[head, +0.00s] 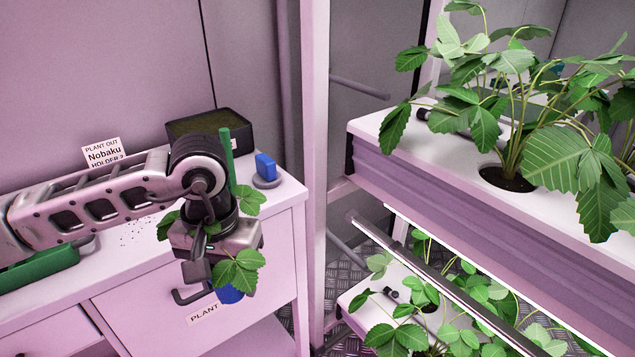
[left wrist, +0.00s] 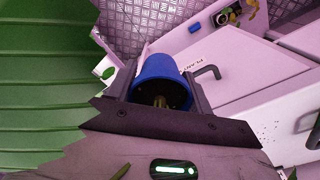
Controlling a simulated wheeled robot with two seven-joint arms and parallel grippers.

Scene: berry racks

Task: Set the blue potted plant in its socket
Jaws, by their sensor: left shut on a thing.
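The blue potted plant shows in the head view as green leaves (head: 240,272) around my left gripper, with a bit of its blue pot (head: 230,294) below. My left gripper (head: 212,272) is shut on it, in front of the cabinet and above the floor. In the left wrist view the blue pot (left wrist: 160,72) sits between the two fingers of the left gripper (left wrist: 158,92). The upper rack shelf (head: 375,127) has a round socket filled by another plant (head: 510,150). No empty socket can be made out. My right gripper is not in view.
The cabinet (head: 290,190) holds a dark soil tray (head: 210,127), a blue block on a round base (head: 265,168) and a sign (head: 103,153). A rack post (head: 315,120) stands to its right. The lower rack shelf (head: 360,292) holds leafy plants under a metal bar (head: 440,278).

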